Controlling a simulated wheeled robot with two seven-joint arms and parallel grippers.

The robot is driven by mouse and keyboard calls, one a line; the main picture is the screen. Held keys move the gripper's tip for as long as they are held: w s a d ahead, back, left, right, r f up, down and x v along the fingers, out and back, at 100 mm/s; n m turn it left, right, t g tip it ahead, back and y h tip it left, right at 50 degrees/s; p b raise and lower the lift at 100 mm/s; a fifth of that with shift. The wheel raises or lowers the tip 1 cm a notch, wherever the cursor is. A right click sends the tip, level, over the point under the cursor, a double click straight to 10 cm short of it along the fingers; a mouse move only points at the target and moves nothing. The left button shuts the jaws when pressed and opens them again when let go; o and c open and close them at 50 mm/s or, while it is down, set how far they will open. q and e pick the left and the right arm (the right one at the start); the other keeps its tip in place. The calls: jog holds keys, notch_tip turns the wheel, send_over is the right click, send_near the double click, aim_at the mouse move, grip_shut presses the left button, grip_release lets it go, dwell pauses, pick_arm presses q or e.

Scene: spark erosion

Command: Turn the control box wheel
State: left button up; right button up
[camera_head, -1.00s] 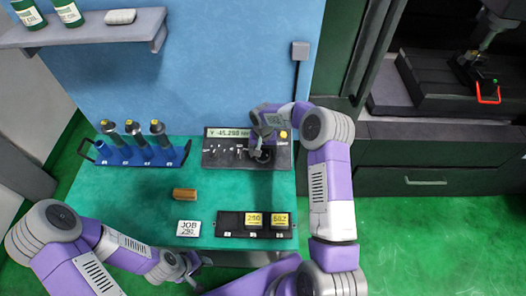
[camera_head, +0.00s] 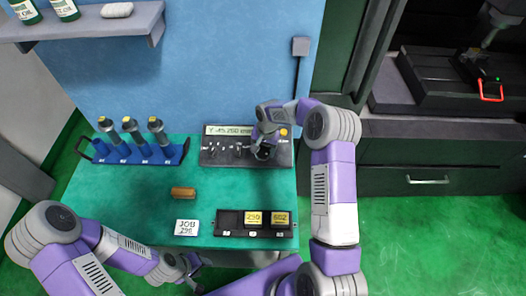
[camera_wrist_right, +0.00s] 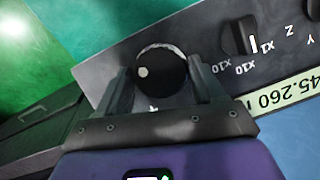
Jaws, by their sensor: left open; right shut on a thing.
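The control box (camera_head: 222,157) is a dark panel at the back of the green bench, with a light display (camera_head: 229,130) along its top and a row of small knobs. Its round black wheel (camera_wrist_right: 160,70) has a pale dot and shows in the right wrist view between my right gripper's fingers. My right gripper (camera_head: 262,152) reaches down over the wheel at the panel's right side and is shut on it; it also shows in the wrist view (camera_wrist_right: 162,85). My left gripper (camera_head: 192,275) is open, low at the bench's front edge, away from the box.
A blue rack (camera_head: 138,153) with several cylindrical holders stands at the back left. A shelf (camera_head: 85,36) hangs upper left.

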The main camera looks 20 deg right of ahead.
jog(key=m+t+y+b, duration=0.1)
jog(key=m+b, duration=0.1)
jog(key=m, duration=0.2)
jog(key=shift+s+d+f+b, duration=0.1)
jog(key=shift+s+b, duration=0.05)
jog(key=shift+b, duration=0.25)
jog(key=shift+m+t, duration=0.3)
jog(key=shift+m, duration=0.4)
jog(key=shift+c, duration=0.9)
jog(key=m+b, duration=0.1)
jog(key=m+t, duration=0.1)
jog(key=shift+s+m+y+b, duration=0.2)
jog(key=shift+m+y+b, duration=0.1)
jog(key=shift+b, duration=0.05)
jog(key=m+t, duration=0.1)
jog(key=m, duration=0.1)
jog(key=m+b, duration=0.1)
jog(key=m, duration=0.2)
jog(key=shift+s+f+t, duration=0.15)
jog(key=shift+s+t, duration=0.05)
jog(key=shift+t, duration=0.2)
jog(key=m+t+b, duration=0.1)
jog(key=m, duration=0.1)
jog(key=m+b, duration=0.1)
jog(key=m, duration=0.2)
jog(key=shift+s+a+t+h, duration=0.15)
jog(key=shift+a+t+h, duration=0.05)
jog(key=shift+t+h, duration=0.2)
jog(key=shift+m, duration=0.4)
